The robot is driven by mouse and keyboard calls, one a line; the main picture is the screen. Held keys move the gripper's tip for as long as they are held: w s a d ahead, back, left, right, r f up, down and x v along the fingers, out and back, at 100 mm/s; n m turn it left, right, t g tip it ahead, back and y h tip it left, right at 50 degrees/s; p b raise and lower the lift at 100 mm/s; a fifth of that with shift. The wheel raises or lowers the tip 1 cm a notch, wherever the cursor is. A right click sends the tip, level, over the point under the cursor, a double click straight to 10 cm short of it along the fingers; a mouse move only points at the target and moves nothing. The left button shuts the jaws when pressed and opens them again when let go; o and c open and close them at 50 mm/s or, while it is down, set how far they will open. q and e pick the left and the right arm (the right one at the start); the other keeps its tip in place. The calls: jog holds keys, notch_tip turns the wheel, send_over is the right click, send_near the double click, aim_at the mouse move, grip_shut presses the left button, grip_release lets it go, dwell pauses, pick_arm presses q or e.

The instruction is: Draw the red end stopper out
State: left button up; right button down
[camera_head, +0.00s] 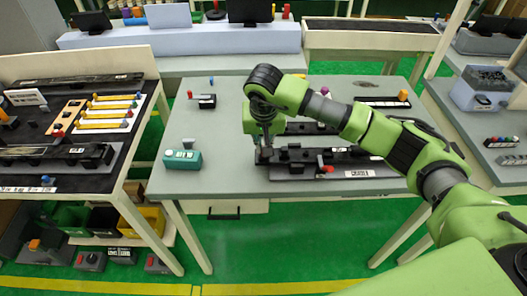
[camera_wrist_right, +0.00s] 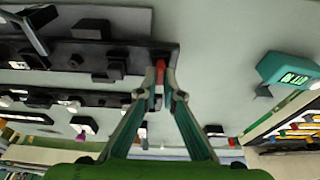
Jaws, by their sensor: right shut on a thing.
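The red end stopper (camera_wrist_right: 160,64) shows between my right gripper's fingertips in the right wrist view. My right gripper (camera_wrist_right: 160,78) is shut on it. The stopper is at the end of the dark rail (camera_wrist_right: 135,56), overlapping it in this view; I cannot tell whether it is seated or apart. In the head view my right gripper (camera_head: 264,146) points down at the left end of the dark rail (camera_head: 345,157), and the stopper is hidden or too small to make out. My left gripper is in neither view.
A teal box (camera_head: 182,159) stands on the grey table (camera_head: 215,190) left of the rail. A red-tipped part (camera_head: 327,169) lies by the rail's front edge. More dark rails lie behind my right arm. The table's front left is clear.

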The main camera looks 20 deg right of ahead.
jog(key=shift+w+r, duration=0.1)
jog(key=shift+r, duration=0.35)
jog(key=shift+r, duration=0.3)
jog(key=shift+w+p+v, duration=0.2)
jog(key=shift+p+v, duration=0.3)
jog(key=shift+v, duration=0.35)
jog(key=shift+w+p+v, duration=0.2)
jog(key=shift+p+v, duration=0.3)
jog(key=shift+v, duration=0.35)
jog(key=shift+w+p+v, duration=0.2)
jog(key=shift+p+v, duration=0.3)
jog(key=shift+v, duration=0.4)
jog(key=shift+s+d, duration=0.1)
jog(key=shift+d, duration=0.15)
jog(key=shift+a, duration=0.1)
